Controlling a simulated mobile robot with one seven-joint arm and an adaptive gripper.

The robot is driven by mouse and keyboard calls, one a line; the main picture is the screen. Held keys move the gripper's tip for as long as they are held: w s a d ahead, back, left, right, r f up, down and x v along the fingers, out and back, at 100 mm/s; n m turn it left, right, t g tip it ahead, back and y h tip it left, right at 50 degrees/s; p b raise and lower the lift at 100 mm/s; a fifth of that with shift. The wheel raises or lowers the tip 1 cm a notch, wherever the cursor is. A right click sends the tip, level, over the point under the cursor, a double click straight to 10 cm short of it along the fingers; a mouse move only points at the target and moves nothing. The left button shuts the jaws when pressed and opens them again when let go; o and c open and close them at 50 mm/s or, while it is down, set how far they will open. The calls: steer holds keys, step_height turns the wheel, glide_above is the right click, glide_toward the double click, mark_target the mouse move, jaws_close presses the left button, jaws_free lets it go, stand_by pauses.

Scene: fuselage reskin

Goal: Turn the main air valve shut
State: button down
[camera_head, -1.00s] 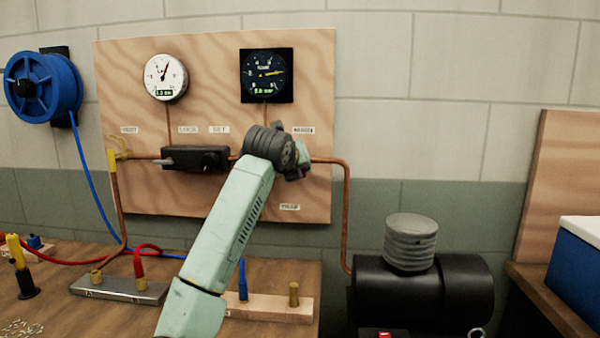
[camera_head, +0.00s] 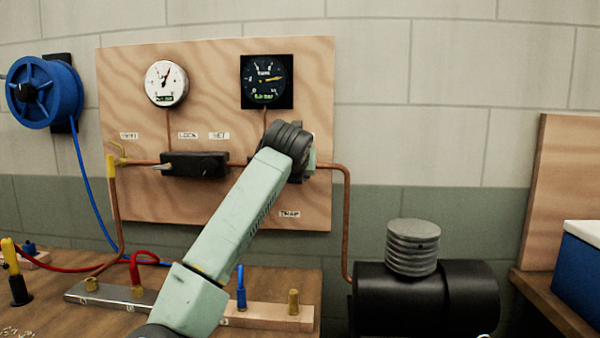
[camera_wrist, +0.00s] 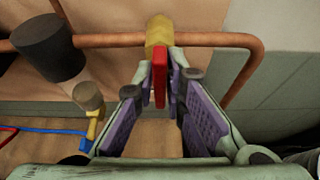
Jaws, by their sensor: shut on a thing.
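The main air valve shows in the wrist view as a brass body (camera_wrist: 158,35) on the horizontal copper pipe (camera_wrist: 210,40). Its red lever (camera_wrist: 160,80) extends from the body across the pipe's line, downward in that picture. My gripper (camera_wrist: 160,74) is shut on the red lever, with a purple-padded finger on each side. In the head view my arm's wrist hides the valve and the fingers, in front of the right part of the plywood panel (camera_head: 210,75).
A white gauge (camera_head: 166,83) and a black gauge (camera_head: 267,82) hang above the pipe. A black regulator block (camera_head: 194,165) sits left of my wrist. A black compressor tank (camera_head: 425,300) stands lower right. Fittings on a metal bar (camera_head: 120,293) lie below.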

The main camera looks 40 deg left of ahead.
steer(key=c, duration=1.7)
jaws_free()
steer(key=v, duration=1.2)
steer(key=shift+r, duration=0.1)
